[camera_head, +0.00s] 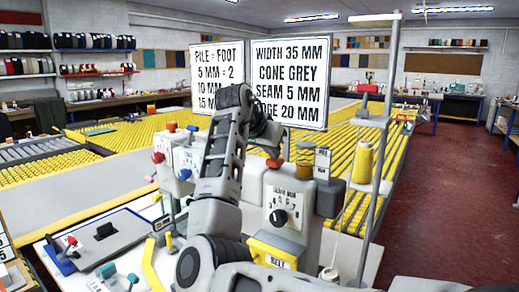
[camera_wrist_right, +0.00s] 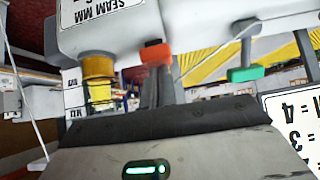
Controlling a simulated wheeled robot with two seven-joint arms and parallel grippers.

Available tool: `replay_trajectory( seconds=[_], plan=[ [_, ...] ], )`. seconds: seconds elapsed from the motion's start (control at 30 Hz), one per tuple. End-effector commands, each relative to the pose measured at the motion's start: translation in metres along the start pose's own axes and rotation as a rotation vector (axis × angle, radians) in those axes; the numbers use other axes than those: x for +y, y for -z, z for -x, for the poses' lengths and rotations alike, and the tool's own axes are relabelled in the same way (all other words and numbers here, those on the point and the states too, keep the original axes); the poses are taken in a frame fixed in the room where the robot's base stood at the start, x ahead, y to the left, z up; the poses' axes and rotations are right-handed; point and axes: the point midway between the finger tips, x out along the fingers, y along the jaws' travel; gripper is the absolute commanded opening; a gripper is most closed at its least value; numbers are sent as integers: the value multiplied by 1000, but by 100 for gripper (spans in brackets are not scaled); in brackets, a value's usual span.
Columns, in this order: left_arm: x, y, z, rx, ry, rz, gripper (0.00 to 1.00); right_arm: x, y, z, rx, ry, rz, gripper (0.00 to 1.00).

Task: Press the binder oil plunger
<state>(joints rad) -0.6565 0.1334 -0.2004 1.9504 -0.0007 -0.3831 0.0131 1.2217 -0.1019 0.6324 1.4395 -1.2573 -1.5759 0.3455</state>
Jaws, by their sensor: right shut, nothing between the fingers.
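A red cap (camera_head: 275,162) sits on top of the grey-white binder machine (camera_head: 292,205); it also shows in the right wrist view (camera_wrist_right: 156,53). It looks like the plunger, but no label on it is readable. My left gripper is not in view.
A yellow thread cone (camera_head: 362,163) on a thin stand rises to the right of the machine. Signboards (camera_head: 291,80) stand behind. A clamp board (camera_head: 105,238) lies at the front left.

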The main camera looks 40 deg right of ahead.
Motion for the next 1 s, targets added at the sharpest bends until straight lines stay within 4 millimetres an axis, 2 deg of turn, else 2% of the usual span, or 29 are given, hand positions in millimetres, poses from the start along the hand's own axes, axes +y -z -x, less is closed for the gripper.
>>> replay_trajectory(
  seconds=[0.03,0.23,0.37,0.47,0.57,0.8,1.0],
  plan=[
    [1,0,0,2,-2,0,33,0,-12,-8,-34,-12,15,0],
    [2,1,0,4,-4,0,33,-1,-13,-7,-35,-12,17,0],
    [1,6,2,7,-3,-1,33,-2,-4,1,-30,-8,17,0],
    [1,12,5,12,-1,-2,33,-1,10,14,-22,-6,12,0],
    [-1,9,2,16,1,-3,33,0,27,28,-5,1,3,0],
    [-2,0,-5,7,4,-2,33,-1,28,86,0,4,3,0],
    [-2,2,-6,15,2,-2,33,-1,30,118,0,2,2,0]
  ],
)
